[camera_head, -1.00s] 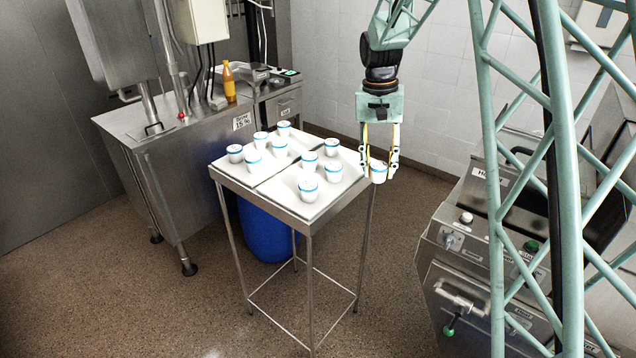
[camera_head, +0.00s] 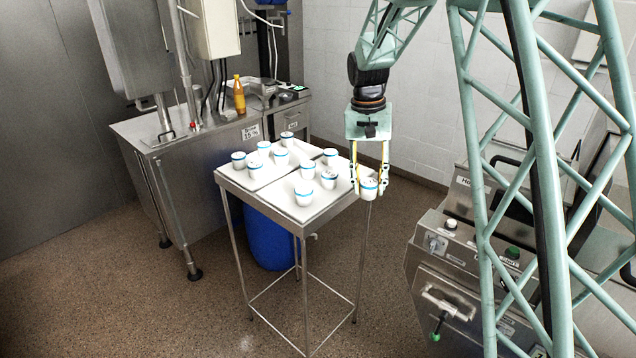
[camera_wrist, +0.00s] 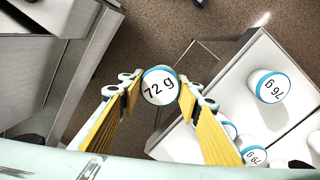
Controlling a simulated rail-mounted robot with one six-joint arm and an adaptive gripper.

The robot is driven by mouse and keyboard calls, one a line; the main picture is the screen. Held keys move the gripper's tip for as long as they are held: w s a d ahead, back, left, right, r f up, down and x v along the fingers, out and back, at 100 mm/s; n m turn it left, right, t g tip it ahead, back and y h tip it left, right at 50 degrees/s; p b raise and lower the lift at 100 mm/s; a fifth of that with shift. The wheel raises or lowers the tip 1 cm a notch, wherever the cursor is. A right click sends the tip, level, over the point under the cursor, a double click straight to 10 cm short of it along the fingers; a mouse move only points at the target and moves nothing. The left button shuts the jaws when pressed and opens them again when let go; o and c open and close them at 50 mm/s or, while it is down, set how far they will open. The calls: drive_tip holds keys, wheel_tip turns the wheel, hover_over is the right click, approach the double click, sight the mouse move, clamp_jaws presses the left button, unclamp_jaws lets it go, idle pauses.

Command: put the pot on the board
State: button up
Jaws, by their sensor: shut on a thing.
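My gripper (camera_head: 369,186) is shut on a white pot (camera_head: 369,190) with a blue rim, held upright at the table's right corner. In the wrist view the held pot (camera_wrist: 160,86) reads "72 g" on its lid and sits between the yellow-padded fingers (camera_wrist: 160,96). Two pale boards lie on the steel table: a front one (camera_head: 325,200) and a back left one (camera_head: 299,150). Several similar pots stand on them, including a front pot (camera_head: 304,194). In the wrist view a pot marked "76 g" (camera_wrist: 271,87) stands on a board to the right of my gripper.
The steel table (camera_head: 262,205) has thin legs, with a blue drum (camera_head: 270,240) beneath. A steel counter (camera_head: 185,190) with an orange bottle (camera_head: 239,95) stands behind left. A steel machine (camera_head: 450,260) stands to the right. Floor shows between the table and machine.

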drive_tip(key=shift+a, duration=0.15)
drive_tip(key=shift+a+r+n+p, duration=0.1)
drive_tip(key=shift+a+n+p, duration=0.3)
drive_tip(key=shift+a, duration=0.05)
drive_tip(key=s+a+n+p, duration=0.2)
drive_tip(key=a+n+p, duration=0.4)
drive_tip(key=a+n, duration=0.4)
drive_tip(key=s+a+n+t+y+p, duration=0.1)
drive_tip(key=s+a+n+p, duration=0.1)
drive_tip(key=a+n+p, duration=0.4)
drive_tip(key=shift+s+a+r+n+p, duration=0.35)
drive_tip(key=shift+a+n, duration=1.85)
drive_tip(key=shift+a, duration=2.2)
drive_tip(key=shift+f, duration=0.1)
drive_tip(key=w+p, duration=0.1)
drive_tip(key=w, duration=0.4)
drive_tip(key=w+f, duration=0.1)
drive_tip(key=w, duration=0.4)
drive_tip(key=w+p, duration=0.1)
drive_tip(key=w, duration=0.5)
drive_tip(key=shift+a+f+p, duration=0.2)
drive_tip(key=shift+p, duration=0.1)
drive_tip(key=shift+f, duration=0.1)
